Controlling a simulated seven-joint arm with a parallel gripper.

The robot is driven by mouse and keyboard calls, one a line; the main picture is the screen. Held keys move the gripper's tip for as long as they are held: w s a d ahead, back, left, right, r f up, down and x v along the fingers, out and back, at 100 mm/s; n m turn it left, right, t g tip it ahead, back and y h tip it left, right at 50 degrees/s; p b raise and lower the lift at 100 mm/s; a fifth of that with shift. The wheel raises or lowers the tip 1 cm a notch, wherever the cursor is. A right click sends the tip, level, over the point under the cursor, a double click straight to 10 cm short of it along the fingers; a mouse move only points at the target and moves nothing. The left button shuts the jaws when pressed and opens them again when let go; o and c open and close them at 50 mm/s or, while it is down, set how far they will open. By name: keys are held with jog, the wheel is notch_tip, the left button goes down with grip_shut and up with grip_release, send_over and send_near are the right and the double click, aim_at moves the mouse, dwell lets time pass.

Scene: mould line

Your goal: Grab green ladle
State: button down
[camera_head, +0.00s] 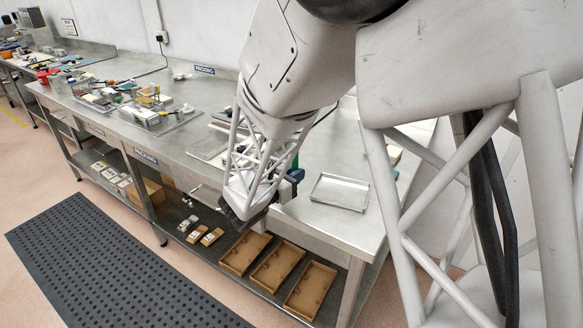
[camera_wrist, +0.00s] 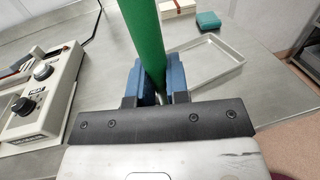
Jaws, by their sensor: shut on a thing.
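The green ladle (camera_wrist: 143,38) shows in the wrist view as a green handle running from between my jaws up past the top edge. My gripper (camera_wrist: 161,80) is shut on this handle, with a blue finger on each side of it. The rest of the ladle is out of the wrist view. In the head view my gripper (camera_head: 290,182) is over the front part of the metal bench, left of an empty tray, mostly hidden behind my own arm.
An empty metal tray (camera_head: 340,192) lies on the steel bench (camera_head: 330,222) to the right of my gripper. In the wrist view a white device with black knobs (camera_wrist: 42,92) stands at left, and a teal box (camera_wrist: 208,20) at the back. Brown trays (camera_head: 277,268) lie on the lower shelf.

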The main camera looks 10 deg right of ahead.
jog(key=shift+s+r, duration=0.1)
jog(key=shift+s, duration=0.75)
jog(key=shift+d, duration=0.1)
